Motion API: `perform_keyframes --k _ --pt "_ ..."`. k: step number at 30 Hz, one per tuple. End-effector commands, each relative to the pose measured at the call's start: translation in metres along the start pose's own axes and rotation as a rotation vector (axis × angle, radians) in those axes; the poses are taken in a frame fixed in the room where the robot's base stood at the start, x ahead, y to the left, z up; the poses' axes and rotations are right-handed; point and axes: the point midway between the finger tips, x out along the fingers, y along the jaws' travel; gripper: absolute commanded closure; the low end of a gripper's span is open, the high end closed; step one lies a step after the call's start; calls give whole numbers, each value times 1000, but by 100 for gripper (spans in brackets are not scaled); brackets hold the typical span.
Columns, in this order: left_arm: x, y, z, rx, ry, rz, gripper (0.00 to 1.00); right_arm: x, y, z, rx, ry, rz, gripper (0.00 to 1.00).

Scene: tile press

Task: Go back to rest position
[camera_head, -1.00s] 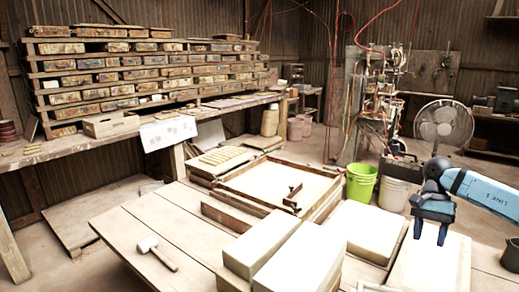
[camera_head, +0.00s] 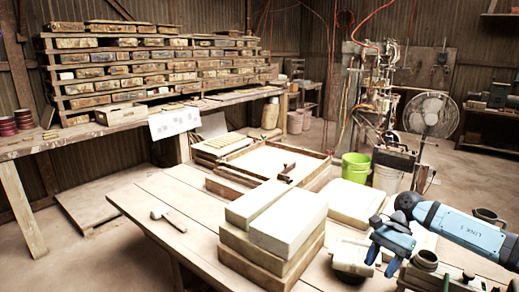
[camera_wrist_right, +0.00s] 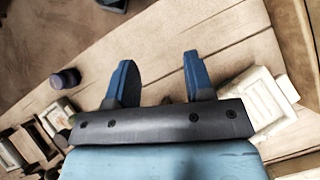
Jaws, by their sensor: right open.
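My right gripper (camera_head: 382,262) is blue and dark, and comes in from the right in the head view. It is open and empty above the right end of the wooden table (camera_head: 160,185). In the right wrist view its two blue fingers (camera_wrist_right: 158,78) stand apart with bare planks between them. A pale block-like piece (camera_head: 352,258) lies near the fingers in the head view; I cannot tell whether they touch it. My left gripper is not in view.
Stacked pale blocks (camera_head: 288,222) stand mid-table. A mallet (camera_head: 168,218) lies at left. A wooden frame tray (camera_head: 318,176) is behind the blocks. A green bucket (camera_head: 355,167) and a fan (camera_head: 431,113) stand behind. Dark cups and parts (camera_head: 425,262) crowd the lower right.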

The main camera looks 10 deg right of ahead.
Motion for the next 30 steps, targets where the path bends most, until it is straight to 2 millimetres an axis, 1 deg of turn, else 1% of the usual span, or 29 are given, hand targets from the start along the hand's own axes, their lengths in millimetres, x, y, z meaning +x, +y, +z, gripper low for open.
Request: perform_keyframes --k 1,2,3,5,6,8,9,11,12,13,15,17,18,20,21,24,25,26,27,30 --pt "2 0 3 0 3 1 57 36 -9 14 23 -84 -26 52" --pt "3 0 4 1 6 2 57 54 -14 25 45 -140 -46 52" --pt "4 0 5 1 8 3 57 78 -20 41 85 -225 -75 52" --pt "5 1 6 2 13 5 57 115 -29 68 163 -372 -113 52" --pt "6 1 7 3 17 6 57 138 -34 88 231 -485 -136 52" --pt "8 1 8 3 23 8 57 167 -39 118 357 -666 -161 52" --pt "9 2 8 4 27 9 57 182 -41 135 452 -786 -167 52" --pt "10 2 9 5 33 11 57 200 -44 158 608 -968 -167 52" --pt "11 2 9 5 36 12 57 210 -45 169 722 -1089 -159 52" --pt "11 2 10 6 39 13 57 215 -45 177 810 -1179 -148 52" --pt "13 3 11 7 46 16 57 227 -44 186 1033 -1385 -107 52" --pt "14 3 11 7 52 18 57 236 -42 188 1235 -1558 -56 52" --pt "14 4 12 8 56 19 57 242 -39 185 1375 -1669 -15 52" --pt "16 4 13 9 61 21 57 252 -34 177 1592 -1830 60 52" --pt "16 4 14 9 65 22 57 260 -28 169 1738 -1932 116 52" --pt "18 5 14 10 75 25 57 283 -10 146 2081 -2151 268 52" --pt "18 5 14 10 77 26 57 290 -3 140 2172 -2205 317 52" --pt "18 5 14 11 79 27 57 297 3 134 -2161 2156 -345 52" --pt "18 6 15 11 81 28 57 306 12 127 -2093 2046 -371 52" --pt "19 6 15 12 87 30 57 329 34 112 -1935 1808 -418 52"
